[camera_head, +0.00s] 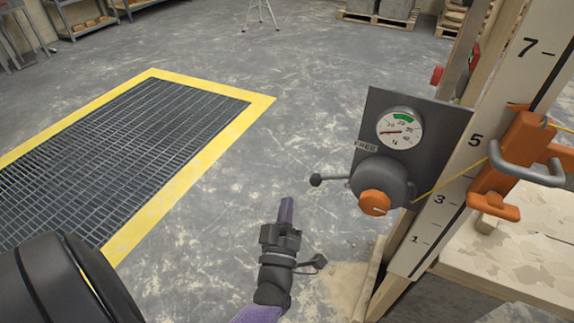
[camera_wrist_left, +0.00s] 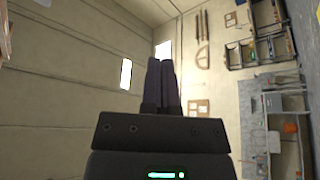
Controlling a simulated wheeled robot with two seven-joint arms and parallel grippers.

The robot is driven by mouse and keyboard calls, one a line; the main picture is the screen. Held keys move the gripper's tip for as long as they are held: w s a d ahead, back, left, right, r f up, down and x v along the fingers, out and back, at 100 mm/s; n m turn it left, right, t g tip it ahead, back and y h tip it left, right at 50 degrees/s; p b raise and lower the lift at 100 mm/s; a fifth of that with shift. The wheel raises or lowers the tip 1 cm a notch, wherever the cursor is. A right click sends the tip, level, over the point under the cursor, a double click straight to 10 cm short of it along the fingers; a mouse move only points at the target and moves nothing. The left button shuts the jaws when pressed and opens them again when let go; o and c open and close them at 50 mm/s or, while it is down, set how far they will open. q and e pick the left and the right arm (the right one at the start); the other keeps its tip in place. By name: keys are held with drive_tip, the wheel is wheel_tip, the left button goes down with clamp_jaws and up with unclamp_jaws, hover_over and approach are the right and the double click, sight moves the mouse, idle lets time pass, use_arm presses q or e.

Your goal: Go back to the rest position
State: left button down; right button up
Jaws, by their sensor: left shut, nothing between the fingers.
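My left gripper (camera_head: 286,210) is in the lower middle of the head view, over bare floor. It is shut and empty, to the left of the grey panel (camera_head: 366,104) with its gauge (camera_head: 400,128) and orange knob (camera_head: 374,203). A gap of floor shows between the gripper and the panel's small lever (camera_head: 317,180). In the left wrist view the two dark fingers (camera_wrist_left: 161,85) lie together, with walls and shelves far behind them. My right gripper is in neither view.
A floor grate (camera_head: 120,120) with a yellow border (camera_head: 250,98) lies at the left. A numbered post (camera_head: 440,215) and an orange clamp (camera_head: 505,165) with a grey handle stand at the right, by a bench (camera_head: 510,265). A tripod (camera_head: 261,12) and pallets (camera_head: 380,20) stand far back. The middle floor is clear.

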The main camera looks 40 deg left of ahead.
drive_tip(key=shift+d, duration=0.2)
use_arm(q)
drive_tip(key=s+d+f+m+g+h+p, duration=0.2)
drive_tip(key=s+d+f+m+g+h, duration=0.25)
drive_tip(key=f, duration=0.45)
drive_tip(key=s+d+f+m+g+h+p, duration=0.25)
drive_tip(key=s+f+m+h, duration=0.3)
drive_tip(key=f, duration=0.35)
drive_tip(key=s+a+f+m+g, duration=0.1)
drive_tip(key=s+g, duration=0.3)
drive_tip(key=s, duration=0.5)
drive_tip(key=s+a+f+m+g+p, duration=0.1)
drive_tip(key=s+f+m+g, duration=0.3)
drive_tip(key=s, duration=0.6)
drive_tip(key=s+a+f+m+g+p, duration=0.1)
drive_tip(key=s+f+m+g, duration=0.1)
drive_tip(key=s, duration=0.7)
drive_tip(key=shift+s+f+m+g, duration=0.4)
drive_tip(key=shift+f+g, duration=0.15)
drive_tip(key=shift+g, duration=0.55)
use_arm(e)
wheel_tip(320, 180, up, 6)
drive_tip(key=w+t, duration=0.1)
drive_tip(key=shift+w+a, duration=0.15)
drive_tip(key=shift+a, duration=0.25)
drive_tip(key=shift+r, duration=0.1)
